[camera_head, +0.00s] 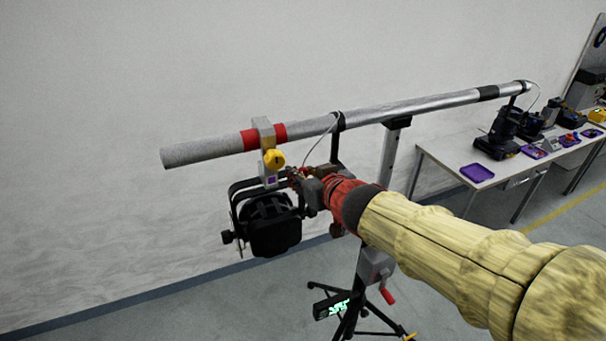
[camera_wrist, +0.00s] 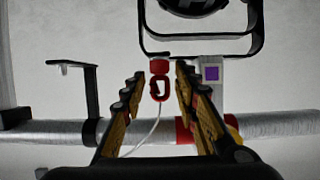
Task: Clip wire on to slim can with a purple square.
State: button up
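The slim black can (camera_head: 270,222) hangs in its yoke from a clamp (camera_head: 267,150) on the pipe. A purple square (camera_head: 271,180) shows on the clamp's lower part, and again in the wrist view (camera_wrist: 211,73), just right of my fingers. My gripper (camera_head: 294,176) is beside the clamp and yoke. In the wrist view, its fingers (camera_wrist: 160,76) stand apart on either side of a red clip (camera_wrist: 160,90), with gaps to it. A pale wire (camera_wrist: 146,138) runs from the clip towards the pipe. I cannot tell whether the clip is hooked on the yoke (camera_wrist: 146,40).
The pipe (camera_head: 420,104) with red tape runs across on a stand (camera_head: 374,265) with tripod legs. A wall is close behind. A table (camera_head: 440,153) at the right holds a purple tray (camera_head: 477,173) and other gear. The floor at the lower left is clear.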

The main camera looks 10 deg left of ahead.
jog(key=shift+o, duration=0.7)
jog(key=shift+s+d+r, duration=0.1)
jog(key=shift+s+r, duration=0.1)
jog(key=v, duration=1.1)
jog(key=shift+s+d, duration=0.15)
jog(key=shift+s, duration=0.1)
dwell(1.8)
